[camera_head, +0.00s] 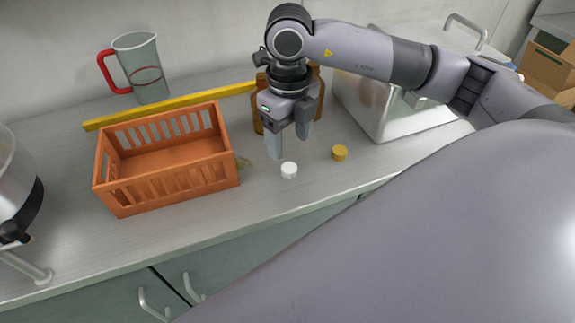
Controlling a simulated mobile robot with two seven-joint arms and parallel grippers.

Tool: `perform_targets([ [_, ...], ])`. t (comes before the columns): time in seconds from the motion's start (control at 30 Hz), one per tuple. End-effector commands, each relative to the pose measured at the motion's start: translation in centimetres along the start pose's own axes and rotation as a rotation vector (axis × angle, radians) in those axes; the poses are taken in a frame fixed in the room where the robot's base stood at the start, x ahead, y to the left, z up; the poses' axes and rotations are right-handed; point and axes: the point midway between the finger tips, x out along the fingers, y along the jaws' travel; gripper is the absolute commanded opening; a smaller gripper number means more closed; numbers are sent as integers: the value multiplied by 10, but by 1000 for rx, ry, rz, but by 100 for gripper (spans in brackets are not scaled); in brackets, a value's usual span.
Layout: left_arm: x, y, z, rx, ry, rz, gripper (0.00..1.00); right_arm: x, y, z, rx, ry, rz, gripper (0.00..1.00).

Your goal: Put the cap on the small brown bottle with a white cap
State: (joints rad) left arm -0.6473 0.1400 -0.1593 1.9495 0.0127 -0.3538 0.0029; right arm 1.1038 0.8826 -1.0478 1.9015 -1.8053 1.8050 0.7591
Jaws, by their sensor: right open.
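A small white cap (289,170) lies on the grey worktop near its front edge. My right gripper (289,144) is open and points down just behind and above the white cap, with nothing seen between its fingers. Brown glass (320,100) shows behind the gripper, on both sides of it. The gripper hides most of it, so I cannot tell clearly how many bottles stand there or whether their necks are bare. A yellow cap (340,153) lies to the right of the white one. My left gripper is out of view.
An orange crate (170,192) stands left of the caps, with a small greenish item (243,162) at its right side. A yellow bar (110,121) and a measuring jug (146,80) are behind it. A metal container (400,125) stands at the right.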

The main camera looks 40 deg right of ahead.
Motion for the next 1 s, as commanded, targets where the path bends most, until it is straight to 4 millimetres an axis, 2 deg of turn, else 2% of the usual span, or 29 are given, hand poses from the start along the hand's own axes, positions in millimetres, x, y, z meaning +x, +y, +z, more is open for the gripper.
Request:
perform_targets([
  [0.13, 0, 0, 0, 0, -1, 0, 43, 3, 0, 0, -1, 2, 2, 63],
  [0.33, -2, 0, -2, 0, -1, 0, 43, 19, 1, 0, -2, 2, 3, 63],
  [0.63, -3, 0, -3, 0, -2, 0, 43, 23, 1, 0, -2, 2, 3, 63],
  [0.9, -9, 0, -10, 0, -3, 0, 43, 61, 0, 0, -1, 4, 3, 63],
  [1.0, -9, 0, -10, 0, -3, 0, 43, 70, 0, 0, -2, 2, 3, 63],
])
